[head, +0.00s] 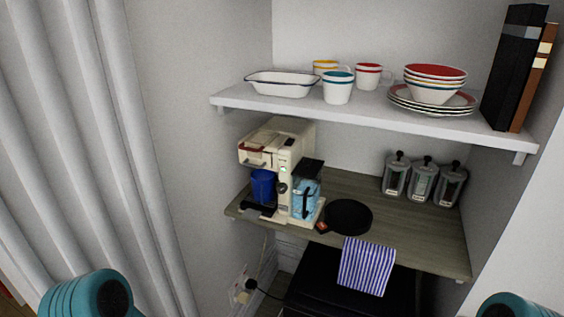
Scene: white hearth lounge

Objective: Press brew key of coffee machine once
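The cream coffee machine (297,157) stands on the left part of a wooden counter, below a white shelf. A blue cup (262,185) is under its spout on the left. A clear container with bluish contents (305,196) and a black top is on its right side. The narrow front panel between them carries a small greenish spot and a dark round knob or button; I cannot tell which is the brew key. Teal parts of my arms show at the bottom left and bottom right corners. Neither gripper's fingers are in view.
The wooden counter (415,225) also holds a black round plate (348,216) and several lidded jars (422,181). A striped cloth (366,266) hangs below its front edge. The white shelf (370,107) above carries dishes and books. A curtain (105,130) fills the left.

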